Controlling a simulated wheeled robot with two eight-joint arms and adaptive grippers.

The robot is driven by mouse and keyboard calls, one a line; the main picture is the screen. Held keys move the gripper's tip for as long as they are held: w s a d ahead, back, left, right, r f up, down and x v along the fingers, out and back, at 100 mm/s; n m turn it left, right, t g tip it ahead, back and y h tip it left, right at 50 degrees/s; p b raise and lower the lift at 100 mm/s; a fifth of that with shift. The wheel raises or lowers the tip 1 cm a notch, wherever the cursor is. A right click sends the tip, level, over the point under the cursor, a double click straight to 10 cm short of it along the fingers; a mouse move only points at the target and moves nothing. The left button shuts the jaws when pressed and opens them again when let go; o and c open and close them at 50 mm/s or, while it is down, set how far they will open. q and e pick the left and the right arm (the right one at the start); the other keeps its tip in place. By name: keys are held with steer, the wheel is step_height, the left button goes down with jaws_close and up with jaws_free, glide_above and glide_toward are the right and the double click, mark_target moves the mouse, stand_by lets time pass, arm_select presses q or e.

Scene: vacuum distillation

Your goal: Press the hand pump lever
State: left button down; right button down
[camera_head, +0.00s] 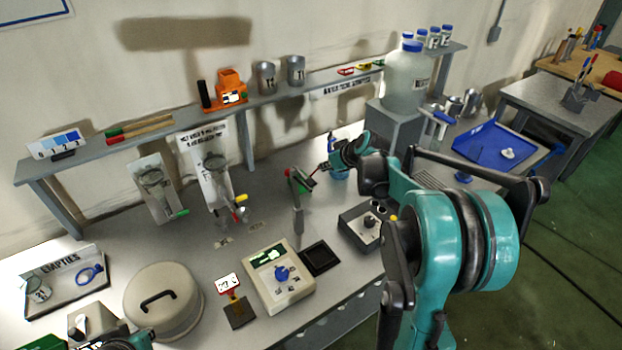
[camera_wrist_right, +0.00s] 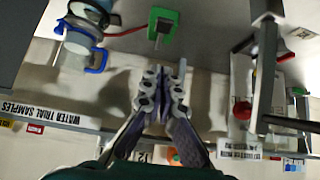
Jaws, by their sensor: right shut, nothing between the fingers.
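A small green device with a red part (camera_head: 300,180) stands on the bench, with a grey post (camera_head: 298,220) in front of it. It looks like the hand pump, but its lever is hard to make out. In the right wrist view the green body (camera_wrist_right: 163,36) lies just beyond my fingertips, with a gap visible in the picture. My right gripper (camera_head: 324,167) is just right of the green device, small and partly hidden by my arm; in the wrist view its fingers (camera_wrist_right: 165,76) are together and empty. Only a piece of my left arm (camera_head: 130,341) shows at the bottom left.
A blue-handled vessel (camera_wrist_right: 85,45) is beside the green device in the wrist view. A dark box with a knob (camera_head: 368,228) and a cream instrument (camera_head: 278,280) stand nearer. A shelf (camera_head: 190,118) runs behind, with a large bottle (camera_head: 405,80) at right.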

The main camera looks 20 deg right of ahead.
steer(key=b, duration=0.3)
glide_above(309, 180)
steer(key=s, duration=0.3)
step_height(309, 180, down, 7)
steer(key=f, duration=0.1)
steer(key=f+b, duration=0.1)
steer(key=shift+w+d+f, duration=0.2)
steer(key=shift+f, duration=0.9)
steer(key=shift+s, duration=0.1)
